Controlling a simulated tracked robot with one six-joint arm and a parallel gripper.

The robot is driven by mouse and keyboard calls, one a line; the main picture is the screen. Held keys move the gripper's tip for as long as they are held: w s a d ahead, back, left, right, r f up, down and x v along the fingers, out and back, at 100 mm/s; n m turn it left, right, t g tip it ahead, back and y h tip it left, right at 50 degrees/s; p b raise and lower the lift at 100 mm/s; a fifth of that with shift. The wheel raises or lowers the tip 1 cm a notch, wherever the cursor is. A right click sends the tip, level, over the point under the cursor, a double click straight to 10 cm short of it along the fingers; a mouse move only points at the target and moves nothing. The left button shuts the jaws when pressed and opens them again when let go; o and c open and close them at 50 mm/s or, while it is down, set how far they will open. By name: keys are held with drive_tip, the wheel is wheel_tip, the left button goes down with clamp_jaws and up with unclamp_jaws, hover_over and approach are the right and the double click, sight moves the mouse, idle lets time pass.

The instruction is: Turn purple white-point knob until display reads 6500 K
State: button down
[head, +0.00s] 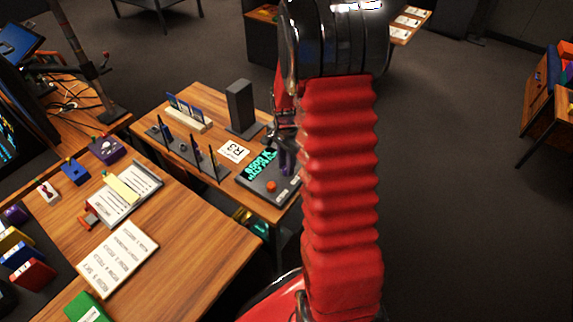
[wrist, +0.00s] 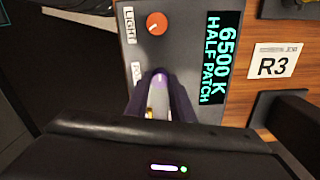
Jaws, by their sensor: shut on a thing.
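The trackball panel (wrist: 195,55) is a dark grey box on the small wooden table, and it also shows in the head view (head: 262,190). Its display (wrist: 218,60) reads "6500 K HALF PATCH" in cyan, also visible in the head view (head: 262,164). My gripper (wrist: 162,108) is over the panel, its dark fingers closed around the purple knob (wrist: 160,77). Only the knob's top shows between the fingers; the rest is hidden. In the head view my gripper (head: 285,150) is partly hidden by the red arm sleeve.
An orange-red knob (wrist: 156,24) marked LIGHT sits beside the held knob. An R3 card (wrist: 276,66) lies by the panel. A dark upright block (head: 240,105) and a rack with thin tools (head: 190,150) stand close by. A larger desk holds a notebook (head: 118,258).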

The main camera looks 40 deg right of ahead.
drive_tip(key=c, duration=1.5)
unclamp_jaws()
drive_tip(key=shift+c, duration=0.2)
wheel_tip(320, 180, up, 14)
drive_tip(key=shift+f, duration=0.15)
